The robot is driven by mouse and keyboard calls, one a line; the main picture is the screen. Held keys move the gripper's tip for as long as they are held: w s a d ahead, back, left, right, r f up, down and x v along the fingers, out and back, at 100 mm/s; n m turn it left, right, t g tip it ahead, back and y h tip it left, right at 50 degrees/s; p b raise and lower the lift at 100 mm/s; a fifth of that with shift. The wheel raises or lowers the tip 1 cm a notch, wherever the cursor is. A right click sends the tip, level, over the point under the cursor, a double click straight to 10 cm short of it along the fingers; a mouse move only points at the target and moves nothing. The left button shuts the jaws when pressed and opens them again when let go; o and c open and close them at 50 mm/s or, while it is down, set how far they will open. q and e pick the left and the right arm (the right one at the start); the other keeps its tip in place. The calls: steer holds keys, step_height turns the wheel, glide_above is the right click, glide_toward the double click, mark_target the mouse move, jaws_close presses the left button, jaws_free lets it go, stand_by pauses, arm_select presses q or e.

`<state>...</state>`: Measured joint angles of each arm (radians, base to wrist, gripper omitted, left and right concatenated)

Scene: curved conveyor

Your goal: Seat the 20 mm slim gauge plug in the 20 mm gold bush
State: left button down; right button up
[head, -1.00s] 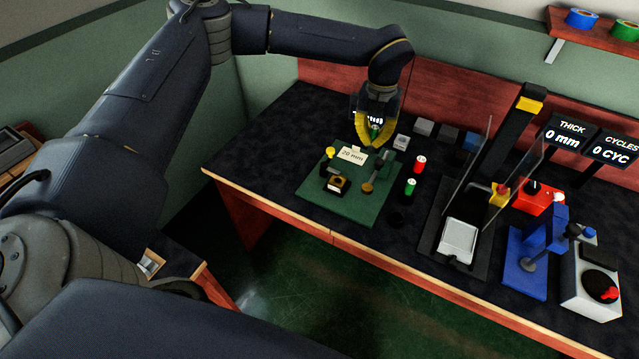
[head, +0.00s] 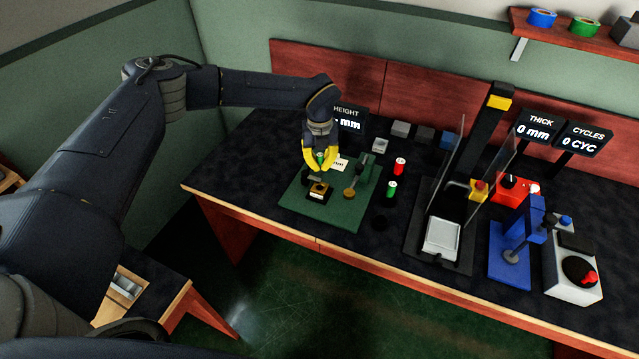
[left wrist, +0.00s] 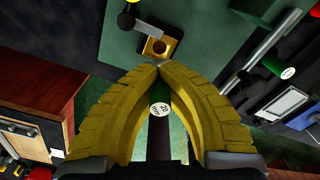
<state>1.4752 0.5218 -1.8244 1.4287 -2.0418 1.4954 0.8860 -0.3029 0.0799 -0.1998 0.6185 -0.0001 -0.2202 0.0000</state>
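My left gripper (head: 318,170) hangs over the green fixture plate, its curved yellow fingers closed on a green plug (head: 320,157). In the left wrist view the fingertips (left wrist: 158,68) come together, and the plug (left wrist: 160,96) is between the fingers with a white "20 mm" label facing the camera. The gold bush (head: 318,189) sits in a dark block on the plate, just below the gripper. In the left wrist view the bush (left wrist: 155,47) shows an open bore just ahead of the fingertips. The plug's lower end is hidden. My right gripper is out of view.
The green plate (head: 343,213) also carries a white label card (head: 339,163) and a post with a brass disc (head: 349,193). A red-topped plug (head: 400,167) and a green-topped one (head: 391,189) stand to its right. A HEIGHT display (head: 350,121) stands behind.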

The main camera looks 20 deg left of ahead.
mark_target(320, 155)
arm_select(q)
steer(key=shift+f, duration=4.3)
steer(key=shift+f, duration=0.2)
steer(key=c, duration=1.6)
jaws_free()
step_height(320, 155, up, 12)
steer(key=shift+r, duration=0.2)
